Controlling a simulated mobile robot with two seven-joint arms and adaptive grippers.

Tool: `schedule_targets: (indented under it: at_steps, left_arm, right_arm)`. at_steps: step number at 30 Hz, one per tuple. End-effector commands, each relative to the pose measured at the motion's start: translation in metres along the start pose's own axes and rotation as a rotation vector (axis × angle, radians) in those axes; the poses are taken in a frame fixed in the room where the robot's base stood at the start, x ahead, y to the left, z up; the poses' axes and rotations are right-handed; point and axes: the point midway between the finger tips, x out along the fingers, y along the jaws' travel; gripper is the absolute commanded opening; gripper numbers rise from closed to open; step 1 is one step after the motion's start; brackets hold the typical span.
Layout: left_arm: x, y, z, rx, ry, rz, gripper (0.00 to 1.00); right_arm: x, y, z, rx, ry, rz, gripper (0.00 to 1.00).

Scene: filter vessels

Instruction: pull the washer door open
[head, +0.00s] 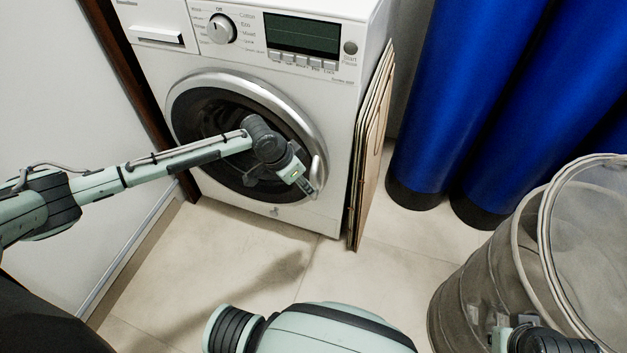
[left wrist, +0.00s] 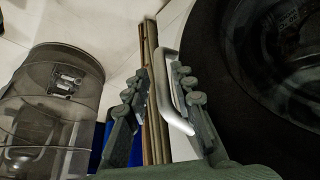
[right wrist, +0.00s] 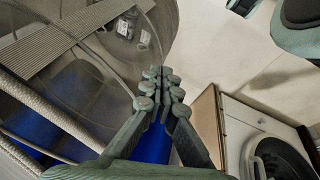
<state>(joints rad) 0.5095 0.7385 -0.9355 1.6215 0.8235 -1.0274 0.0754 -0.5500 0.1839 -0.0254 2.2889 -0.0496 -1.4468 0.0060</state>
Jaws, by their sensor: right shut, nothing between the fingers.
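The white washer (head: 343,90) stands against the wall at the top of the head view. Its round door (head: 187,92) has a silver rim and looks closed. The door handle (head: 318,172) is a silver bar on the door's right side. My left gripper (head: 306,188) is in front of the door beside the handle. In the left wrist view its fingers (left wrist: 163,84) are apart, and the handle (left wrist: 173,95) shows between them, nearer the right finger; contact cannot be told. My right gripper (right wrist: 161,80) is shut and empty, far from the washer.
Thin wooden boards (head: 372,140) lean upright against the washer's right side. Blue cylinders (head: 440,95) with dark bases stand farther right. A see-through barrel (head: 465,285) is at lower right, near my right gripper. The tiled floor (head: 215,255) before the washer is clear.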

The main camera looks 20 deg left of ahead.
Motion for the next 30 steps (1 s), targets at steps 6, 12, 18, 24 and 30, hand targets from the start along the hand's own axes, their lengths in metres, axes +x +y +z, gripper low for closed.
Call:
schedule_targets:
  at_steps: [6,12,18,24,30]
  left_arm:
    - [0.014,0.001,-0.022,0.000,-0.003,0.000,0.25]
    - [0.021,0.000,-0.022,0.001,0.000,-0.001,0.25]
    - [0.021,0.000,-0.022,0.001,0.000,-0.001,0.25]
    - [0.021,0.001,-0.022,0.001,0.000,0.000,0.00]
    - [0.021,0.001,-0.022,0.002,0.000,0.000,0.00]
  right_arm:
    - [-0.006,0.002,-0.001,0.001,0.005,0.005,0.00]
    - [-0.011,0.005,0.000,-0.001,0.002,0.012,0.00]
    - [-0.011,0.005,0.001,-0.002,0.002,0.012,0.00]
    - [-0.011,0.005,0.000,-0.002,0.004,0.012,0.00]
    - [-0.009,0.005,0.001,-0.002,0.001,0.012,0.00]
